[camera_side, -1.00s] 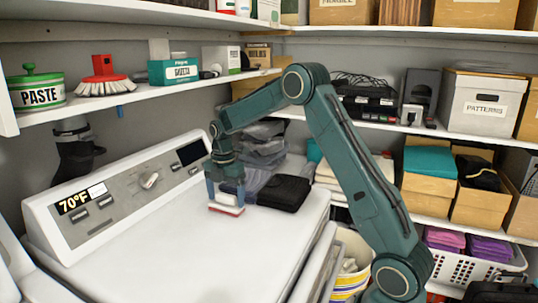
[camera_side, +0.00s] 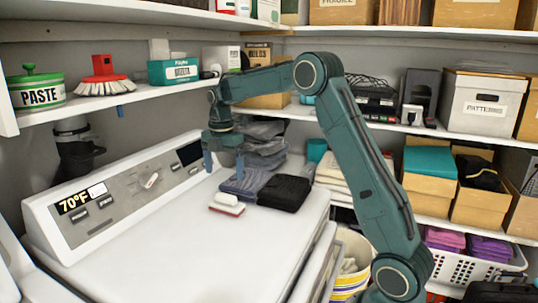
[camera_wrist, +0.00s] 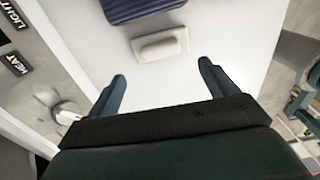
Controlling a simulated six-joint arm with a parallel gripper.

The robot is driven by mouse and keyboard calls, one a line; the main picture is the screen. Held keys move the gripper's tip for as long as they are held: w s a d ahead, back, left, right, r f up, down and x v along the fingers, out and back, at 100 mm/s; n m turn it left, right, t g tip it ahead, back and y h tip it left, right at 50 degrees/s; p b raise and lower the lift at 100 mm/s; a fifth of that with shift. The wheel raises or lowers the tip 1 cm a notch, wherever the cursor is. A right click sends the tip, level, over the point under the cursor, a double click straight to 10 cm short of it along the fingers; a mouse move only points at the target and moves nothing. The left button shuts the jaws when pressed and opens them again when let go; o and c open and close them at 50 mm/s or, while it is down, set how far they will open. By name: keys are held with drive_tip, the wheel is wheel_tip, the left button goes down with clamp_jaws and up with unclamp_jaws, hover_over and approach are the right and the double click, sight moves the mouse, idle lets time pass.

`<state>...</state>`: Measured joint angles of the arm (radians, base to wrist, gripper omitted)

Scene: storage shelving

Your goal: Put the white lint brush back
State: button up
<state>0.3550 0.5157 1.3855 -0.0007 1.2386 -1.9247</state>
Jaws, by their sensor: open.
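The white lint brush (camera_side: 227,204) lies on the white top of the dryer (camera_side: 190,240), with a red strip showing along its lower edge in the side view. It lies just in front of the folded dark blue cloth. In the wrist view the brush (camera_wrist: 160,45) lies past my fingertips, between their lines. My gripper (camera_side: 224,168) is open and empty, pointing down above and slightly behind the brush, apart from it. Both spread fingers of my gripper (camera_wrist: 163,72) show in the wrist view.
Folded blue cloth (camera_side: 245,184) and a black cloth (camera_side: 284,193) lie behind the brush. A shelf above holds a paste tin (camera_side: 38,91), a red brush (camera_side: 104,73) and a teal box (camera_side: 174,71). The dryer's control panel (camera_side: 120,188) rises at left. The dryer's front top is clear.

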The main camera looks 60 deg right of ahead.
drive_tip(key=shift+r, duration=1.75)
drive_tip(key=s+a+r+m+t, duration=0.1)
drive_tip(key=s+a+r+m, duration=0.3)
drive_tip(key=s+a, duration=0.25)
drive_tip(key=s+a+r+m+t, duration=0.2)
drive_tip(key=s+a+r+m, duration=0.1)
drive_tip(key=s+a+m, duration=0.3)
drive_tip(key=s+a+f+m+t, duration=0.1)
drive_tip(key=s+m, duration=0.1)
drive_tip(key=s, duration=0.4)
drive_tip(key=s+a+f+m, duration=0.2)
drive_tip(key=s+m, duration=0.1)
drive_tip(key=s, duration=0.2)
drive_tip(key=s+a+f+m+t, duration=0.1)
drive_tip(key=s+a+f+m, duration=0.1)
drive_tip(key=s, duration=0.4)
drive_tip(key=shift+s+a+m+t, duration=0.15)
drive_tip(key=shift+s+m+t, duration=0.2)
drive_tip(key=shift+m, duration=0.15)
